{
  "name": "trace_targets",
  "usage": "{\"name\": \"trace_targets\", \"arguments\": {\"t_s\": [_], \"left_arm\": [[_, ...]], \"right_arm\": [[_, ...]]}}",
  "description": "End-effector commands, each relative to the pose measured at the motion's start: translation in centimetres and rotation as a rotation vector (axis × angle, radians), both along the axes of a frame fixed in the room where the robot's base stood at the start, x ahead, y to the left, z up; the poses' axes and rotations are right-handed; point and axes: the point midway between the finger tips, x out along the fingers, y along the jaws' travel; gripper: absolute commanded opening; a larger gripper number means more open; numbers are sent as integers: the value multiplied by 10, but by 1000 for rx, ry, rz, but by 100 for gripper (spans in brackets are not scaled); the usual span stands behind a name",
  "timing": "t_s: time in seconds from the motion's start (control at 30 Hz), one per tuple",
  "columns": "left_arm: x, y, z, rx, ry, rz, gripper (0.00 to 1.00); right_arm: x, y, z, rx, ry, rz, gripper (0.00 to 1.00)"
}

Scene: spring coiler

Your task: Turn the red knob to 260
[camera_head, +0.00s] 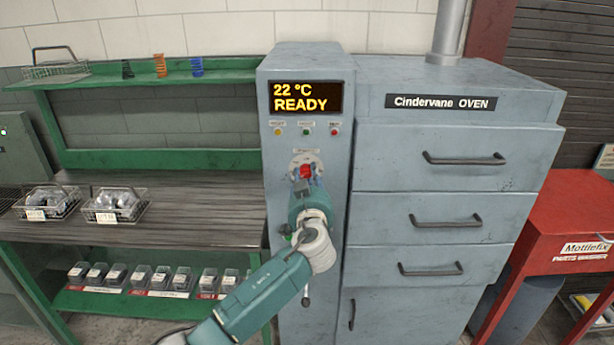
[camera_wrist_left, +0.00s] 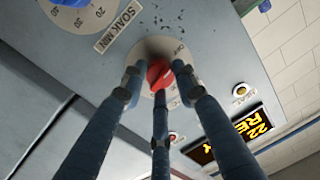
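The red knob (camera_head: 306,171) sits on a round pale dial on the oven's grey control column, below the display. My left gripper (camera_head: 304,187) is right in front of it and hides the lower dial. In the left wrist view, the dark blue fingers of the gripper (camera_wrist_left: 160,82) surround the red knob (camera_wrist_left: 158,72). They look open, with a small gap on the left side; contact on the right is unclear. The dial numbers near the knob are too small to read. The display (camera_head: 306,97) reads "22 °C READY". My right gripper is not in view.
A second dial (camera_wrist_left: 85,12) marked "SOAK MIN" with a blue knob is close to the fingers. Yellow, green and red buttons (camera_head: 306,131) sit above the red knob. Oven drawers with handles (camera_head: 465,159) stand to the right. A workbench with wire baskets (camera_head: 113,205) is left.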

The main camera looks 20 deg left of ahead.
Motion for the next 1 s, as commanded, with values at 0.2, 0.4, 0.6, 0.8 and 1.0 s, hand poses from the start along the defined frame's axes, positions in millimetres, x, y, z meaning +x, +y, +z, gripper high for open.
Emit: {"name": "trace_targets", "arguments": {"t_s": [0.2,0.4,0.6,0.8,1.0], "left_arm": [[0,0,2,4,-3,1,3],[0,0,3,24,1,1,3],[0,0,4,44,6,0,2],[0,0,4,80,14,-1,2],[1,-1,4,170,38,-1,2]], "right_arm": [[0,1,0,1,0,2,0],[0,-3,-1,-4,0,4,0],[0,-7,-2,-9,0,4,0],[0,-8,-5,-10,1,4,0],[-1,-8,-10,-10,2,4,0]]}}
